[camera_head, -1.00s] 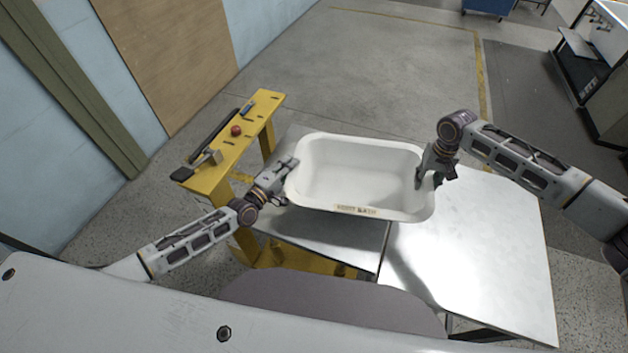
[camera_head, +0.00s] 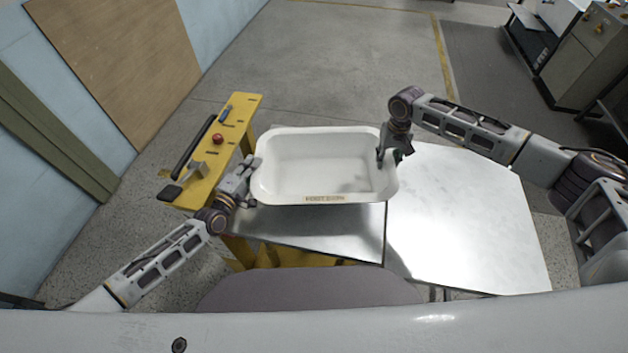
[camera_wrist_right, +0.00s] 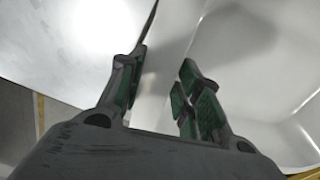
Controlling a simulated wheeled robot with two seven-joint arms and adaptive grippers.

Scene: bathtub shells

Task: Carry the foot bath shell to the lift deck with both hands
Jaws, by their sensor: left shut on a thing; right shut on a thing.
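The foot bath shell (camera_head: 325,176) is a white, open, rounded rectangular basin with a label on its near rim. It is upright and looks level, mostly over the left metal deck (camera_head: 320,230), which looks like the lift deck. I cannot tell whether it touches the deck. My left gripper (camera_head: 252,170) is shut on the shell's left rim. My right gripper (camera_head: 384,154) is shut on its right rim. In the right wrist view the fingers (camera_wrist_right: 158,95) straddle the shell's white wall (camera_wrist_right: 160,65).
A second bare metal surface (camera_head: 465,220) adjoins the deck on the right. A yellow frame (camera_head: 213,150) with a red button and a dark handle stands close on the left. Machines (camera_head: 580,50) stand far right. The floor behind is clear.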

